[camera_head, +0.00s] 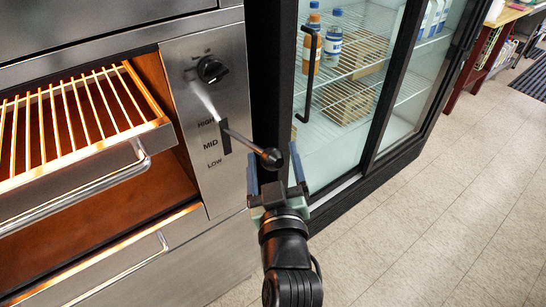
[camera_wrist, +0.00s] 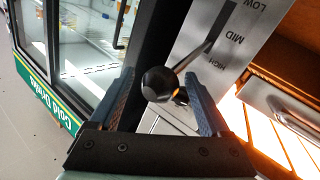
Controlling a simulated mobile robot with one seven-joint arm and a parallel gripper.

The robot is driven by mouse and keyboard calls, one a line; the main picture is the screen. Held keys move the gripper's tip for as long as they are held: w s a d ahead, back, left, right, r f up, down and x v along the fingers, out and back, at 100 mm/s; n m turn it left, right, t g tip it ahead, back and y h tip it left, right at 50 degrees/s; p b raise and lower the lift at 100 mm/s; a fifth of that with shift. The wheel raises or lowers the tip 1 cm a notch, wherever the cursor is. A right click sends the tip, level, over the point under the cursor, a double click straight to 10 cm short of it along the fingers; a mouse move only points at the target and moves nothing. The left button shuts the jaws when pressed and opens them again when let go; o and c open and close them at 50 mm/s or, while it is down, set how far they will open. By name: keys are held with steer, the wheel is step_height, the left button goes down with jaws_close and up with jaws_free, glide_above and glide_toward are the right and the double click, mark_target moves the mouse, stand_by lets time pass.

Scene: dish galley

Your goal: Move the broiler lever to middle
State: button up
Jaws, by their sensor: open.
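The broiler lever (camera_head: 243,140) is a thin metal rod with a dark ball knob, sticking out of a vertical slot in the steel panel (camera_head: 182,105). Its rod leaves the slot at the upper end, near the HIGH label and above MID. My gripper (camera_head: 275,165) is in front of the panel, with its two fingers open on either side of the ball knob. In the wrist view the lever's ball knob (camera_wrist: 158,84) sits between the spread fingers (camera_wrist: 160,78), with gaps visible beside it. It does not look gripped.
A round black dial (camera_head: 211,69) is above the slot. The broiler's wire rack (camera_head: 75,105) and tray handle (camera_head: 85,190) jut out at left. A glass-door drinks fridge (camera_head: 335,100) with a vertical black handle (camera_head: 309,75) stands close at right. Floor is clear at lower right.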

steer(key=shift+c, duration=0.2)
steer(key=shift+d, duration=0.1)
jaws_close()
step_height(320, 180, down, 8)
steer(key=s+d+m+t+b, duration=0.1)
steer(key=b, duration=1.1)
steer(key=shift+f, duration=0.25)
